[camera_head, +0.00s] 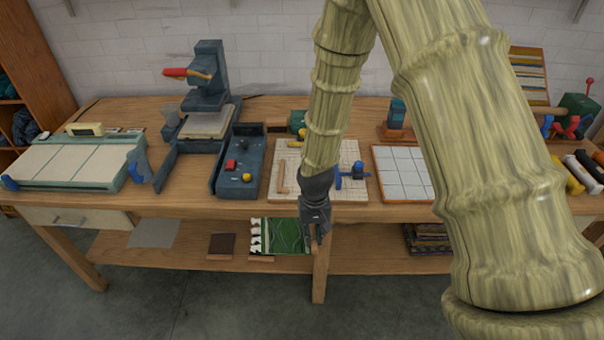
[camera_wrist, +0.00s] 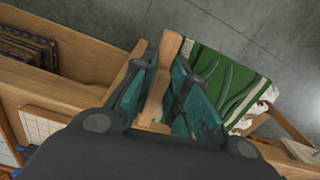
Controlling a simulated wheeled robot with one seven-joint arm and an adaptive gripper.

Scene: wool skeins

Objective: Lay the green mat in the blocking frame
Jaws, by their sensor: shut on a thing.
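Whether this piece touches the mat is unclear. I cannot tell for certain which thing is the blocking frame.
A cream grid board (camera_head: 345,190) and a white grid board (camera_head: 398,182) lie on the bench (camera_head: 185,205). A table leg (camera_head: 320,280) is close below my gripper. Bare floor lies in front.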

